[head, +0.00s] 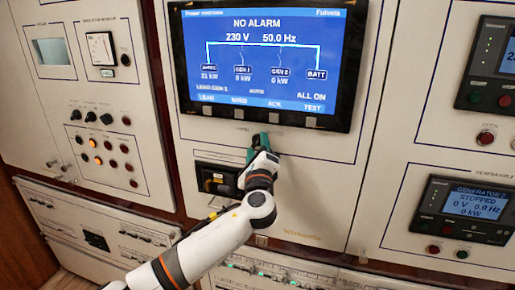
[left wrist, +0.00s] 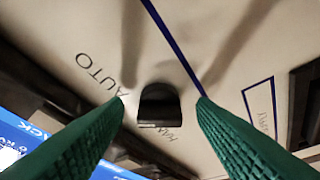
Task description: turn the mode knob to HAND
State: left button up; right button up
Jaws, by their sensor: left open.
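The mode knob (left wrist: 160,106) is a small black knob on the cream panel in the left wrist view. An AUTO label (left wrist: 103,72) is printed to its left, and another label, partly covered, lies just below it. I cannot tell for certain which label the knob points to. My left gripper (head: 262,142) is at the panel just below the big screen in the head view, and hides the knob there. Its green fingers are open, with one tip on either side of the knob and visible gaps between. My right gripper is in neither view.
A large blue screen (head: 265,60) reading NO ALARM sits just above my left gripper. A dark recessed unit (head: 217,180) is at its lower left. Lamps and switches (head: 100,143) fill the left panel. Generator displays (head: 468,202) are at right. The panel right of the gripper is bare.

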pick_arm(q)
jog(key=shift+c, duration=0.4)
jog(key=c, duration=0.9)
